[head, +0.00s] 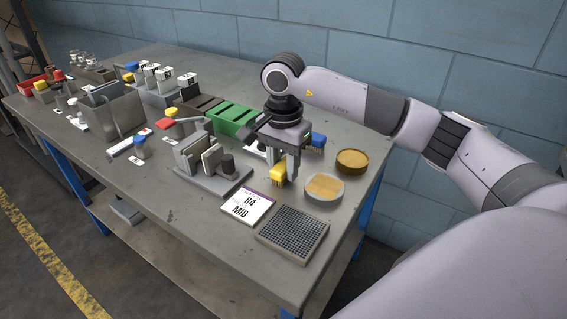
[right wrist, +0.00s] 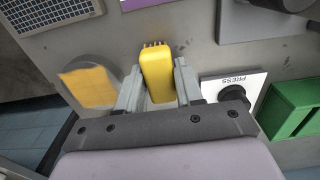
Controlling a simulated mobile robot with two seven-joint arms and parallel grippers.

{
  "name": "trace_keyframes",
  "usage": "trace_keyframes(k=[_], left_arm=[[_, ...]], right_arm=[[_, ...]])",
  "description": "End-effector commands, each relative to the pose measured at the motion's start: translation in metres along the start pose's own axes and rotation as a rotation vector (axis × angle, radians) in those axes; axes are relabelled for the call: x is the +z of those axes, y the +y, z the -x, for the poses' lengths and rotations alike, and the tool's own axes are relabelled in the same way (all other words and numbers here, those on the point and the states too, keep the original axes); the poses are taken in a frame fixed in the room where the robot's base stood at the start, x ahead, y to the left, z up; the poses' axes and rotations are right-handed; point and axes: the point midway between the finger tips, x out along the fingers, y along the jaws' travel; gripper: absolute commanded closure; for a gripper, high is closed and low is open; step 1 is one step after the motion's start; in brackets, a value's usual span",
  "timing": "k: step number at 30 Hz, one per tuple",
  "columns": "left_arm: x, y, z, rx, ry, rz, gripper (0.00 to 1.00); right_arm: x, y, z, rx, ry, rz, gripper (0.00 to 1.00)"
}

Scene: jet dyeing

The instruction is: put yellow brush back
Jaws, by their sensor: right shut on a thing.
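My right gripper (head: 282,168) is shut on the yellow brush (head: 277,175), over the right part of the table. In the right wrist view the brush (right wrist: 157,72) sits between the two fingers, with a yellow body and a row of bristles at its far end. Whether the bristles touch the table is hard to tell. A blue brush (head: 317,139) is just behind the gripper. My left gripper is not in view.
A round dish with a yellow pad (head: 324,187) and a brown round dish (head: 352,160) stand right of the gripper. A grey grid plate (head: 292,234), an R4 MID card (head: 248,206), a grey rack (head: 212,177) and a green tray (head: 232,118) are nearby.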

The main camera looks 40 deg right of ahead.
Motion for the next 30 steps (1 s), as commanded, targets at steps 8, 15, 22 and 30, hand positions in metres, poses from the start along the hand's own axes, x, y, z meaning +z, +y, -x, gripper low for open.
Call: trace_keyframes(k=[8,15,22,30], left_arm=[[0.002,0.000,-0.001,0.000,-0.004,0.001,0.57],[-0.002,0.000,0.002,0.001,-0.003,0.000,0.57],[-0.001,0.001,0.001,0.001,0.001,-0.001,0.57],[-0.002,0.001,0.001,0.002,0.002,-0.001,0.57]], right_arm=[[0.000,0.000,-0.002,0.001,0.000,0.000,0.39],[0.000,0.000,0.003,0.000,0.000,0.000,0.39],[0.000,-0.001,0.042,-0.006,0.002,0.000,0.39],[0.000,-0.001,0.101,-0.003,0.001,-0.001,0.39]])
